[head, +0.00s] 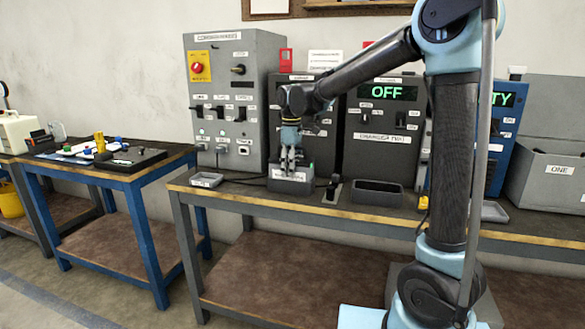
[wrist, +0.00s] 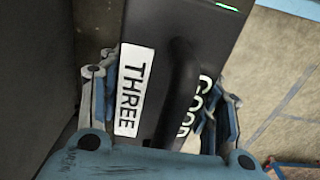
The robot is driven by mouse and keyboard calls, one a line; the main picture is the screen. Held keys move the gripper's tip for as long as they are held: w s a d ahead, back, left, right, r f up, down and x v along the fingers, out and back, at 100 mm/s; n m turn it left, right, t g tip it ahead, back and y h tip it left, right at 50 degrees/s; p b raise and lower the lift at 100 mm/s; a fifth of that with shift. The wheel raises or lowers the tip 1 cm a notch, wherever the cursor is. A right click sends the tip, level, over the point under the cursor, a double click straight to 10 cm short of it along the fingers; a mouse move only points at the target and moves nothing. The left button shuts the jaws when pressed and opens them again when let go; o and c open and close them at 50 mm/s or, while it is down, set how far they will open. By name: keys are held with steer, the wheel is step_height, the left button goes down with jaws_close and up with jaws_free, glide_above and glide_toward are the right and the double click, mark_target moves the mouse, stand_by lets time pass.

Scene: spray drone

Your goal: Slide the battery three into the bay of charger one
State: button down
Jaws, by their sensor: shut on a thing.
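Battery three (wrist: 190,30) is a dark block with a black handle, a white THREE label, a GOOD label and a green light in the wrist view. My gripper (head: 290,163) is shut on its handle, fingers either side. In the head view my gripper points down over a grey box (head: 291,185) with a white label; I cannot tell whether this is the battery alone or a bay around it. Charger one (head: 382,138) is a dark cabinet with a green OFF display. Its bay (head: 377,193), a dark open-topped recess, is in front of it, right of my gripper.
A small dark stand (head: 332,190) stands between the grey box and the bay. A grey control cabinet (head: 233,100) stands behind left. A bin marked ONE (head: 548,175) is at far right.

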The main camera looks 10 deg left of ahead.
steer(key=shift+f, duration=0.45)
steer(key=shift+c, duration=2.3)
jaws_free()
step_height(320, 180, up, 12)
